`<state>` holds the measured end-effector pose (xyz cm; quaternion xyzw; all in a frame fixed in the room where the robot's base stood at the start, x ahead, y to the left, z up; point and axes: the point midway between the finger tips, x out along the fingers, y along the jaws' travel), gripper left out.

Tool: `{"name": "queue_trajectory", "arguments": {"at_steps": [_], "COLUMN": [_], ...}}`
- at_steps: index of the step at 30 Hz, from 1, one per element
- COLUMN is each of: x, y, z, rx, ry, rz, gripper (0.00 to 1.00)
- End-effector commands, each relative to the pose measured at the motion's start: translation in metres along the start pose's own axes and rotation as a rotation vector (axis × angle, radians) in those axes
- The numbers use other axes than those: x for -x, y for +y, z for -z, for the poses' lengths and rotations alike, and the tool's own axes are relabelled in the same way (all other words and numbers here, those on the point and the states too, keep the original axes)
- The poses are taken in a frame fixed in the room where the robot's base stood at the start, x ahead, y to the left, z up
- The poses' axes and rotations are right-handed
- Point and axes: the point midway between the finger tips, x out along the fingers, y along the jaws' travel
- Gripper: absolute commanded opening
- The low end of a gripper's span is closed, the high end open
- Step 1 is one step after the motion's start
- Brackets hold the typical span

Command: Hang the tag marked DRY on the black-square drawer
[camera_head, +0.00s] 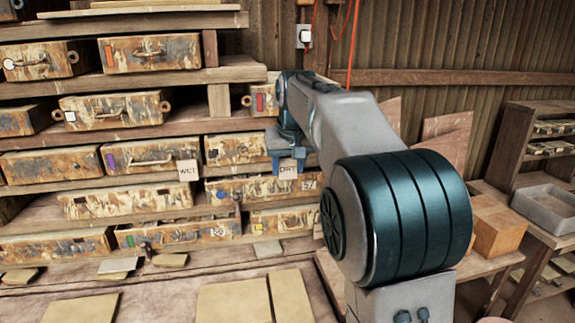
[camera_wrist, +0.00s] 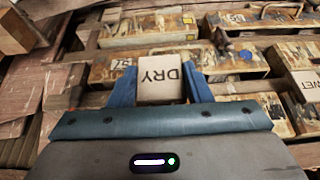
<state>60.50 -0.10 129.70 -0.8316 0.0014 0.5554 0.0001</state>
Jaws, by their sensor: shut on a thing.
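My gripper (camera_head: 286,150) is shut on a pale tag (camera_wrist: 160,80) marked DRY, gripped between its blue fingers. In the head view the tag (camera_head: 288,168) hangs below the fingers, in front of the shelf of drawers. A paint-worn drawer (camera_head: 240,149) just left of my gripper has a small dark mark at its left end. I cannot tell for sure that this mark is a black square. My gripper and arm hide part of the drawers behind them.
Other drawers carry red, white, purple, blue, green and yellow marks. A wooden box (camera_head: 497,228) stands at right.

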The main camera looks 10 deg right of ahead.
Motion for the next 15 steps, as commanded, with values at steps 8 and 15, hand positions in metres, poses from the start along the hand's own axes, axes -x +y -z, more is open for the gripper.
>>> {"name": "queue_trajectory", "arguments": {"at_steps": [8,15], "x": [-0.007,-0.013], "y": [-0.001,-0.001], "z": [0.016,0.029], "rx": [0.001,0.001], "ry": [-0.001,-0.001], "rz": [0.001,0.001], "gripper": [0.23,0.23]}}
